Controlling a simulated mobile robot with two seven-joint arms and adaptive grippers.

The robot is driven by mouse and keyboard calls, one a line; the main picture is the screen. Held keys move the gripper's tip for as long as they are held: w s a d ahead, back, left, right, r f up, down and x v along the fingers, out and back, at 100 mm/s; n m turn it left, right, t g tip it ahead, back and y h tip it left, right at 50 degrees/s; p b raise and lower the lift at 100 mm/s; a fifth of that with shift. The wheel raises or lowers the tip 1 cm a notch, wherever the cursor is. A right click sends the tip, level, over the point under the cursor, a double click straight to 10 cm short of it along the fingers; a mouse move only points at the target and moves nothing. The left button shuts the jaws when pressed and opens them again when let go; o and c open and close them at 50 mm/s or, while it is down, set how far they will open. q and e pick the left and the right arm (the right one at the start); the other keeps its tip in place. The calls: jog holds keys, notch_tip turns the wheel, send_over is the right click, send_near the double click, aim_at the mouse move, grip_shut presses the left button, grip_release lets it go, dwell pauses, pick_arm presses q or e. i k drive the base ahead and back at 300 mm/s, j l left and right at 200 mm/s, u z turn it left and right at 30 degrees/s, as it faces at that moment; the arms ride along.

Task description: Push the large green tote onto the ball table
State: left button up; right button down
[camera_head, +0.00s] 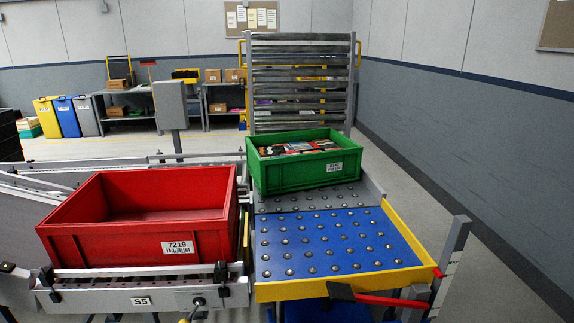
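The large green tote (290,175) stands upright at the far end of the ball table, behind its blue surface. It has a white label on its front and holds several flat, colourful items. Its front edge is close to a grey plate with metal balls (325,197). The ball table (318,243) has a blue top studded with metal balls and a yellow rim at the front and right. The blue top is empty. What lies under the tote is hidden. Neither of my grippers is in view.
An empty red tote (130,242) labelled 7219 stands on the conveyor to the left of the ball table. A raised roller section (300,80) stands upright behind the green tote. A red lever (390,300) with a black end sits at the table's front. Floor is clear at right.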

aim_at(279, 163)
jog(key=z, duration=0.65)
jog(key=i+z, duration=0.1)
jog(key=z, duration=1.25)
jog(key=j+z, duration=0.1)
jog(key=z, duration=1.2)
jog(key=j+z, duration=0.15)
jog(key=z, duration=1.2)
jog(key=j+z, duration=0.1)
jog(key=z, duration=0.55)
jog(key=j+z, duration=0.1)
jog(key=z, duration=0.35)
jog(key=k+z, duration=0.1)
jog(key=z, duration=0.3)
jog(key=k+z, duration=0.1)
jog(key=z, duration=0.35)
jog(key=k+z, duration=0.1)
jog(key=z, duration=0.3)
jog(key=k+j+z, duration=0.2)
jog(key=k+z, duration=0.75)
jog(key=k+j+z, duration=0.2)
jog(key=k, duration=0.3)
jog(key=k+z, duration=0.25)
jog(key=k, duration=0.25)
jog(key=k+j+u, duration=0.1)
jog(key=k+u, duration=0.25)
jog(key=k, duration=0.15)
jog(key=k+j+u, duration=0.3)
jog(key=k, duration=0.15)
jog(key=k+l+u, duration=0.1)
jog(key=k+u, duration=0.8)
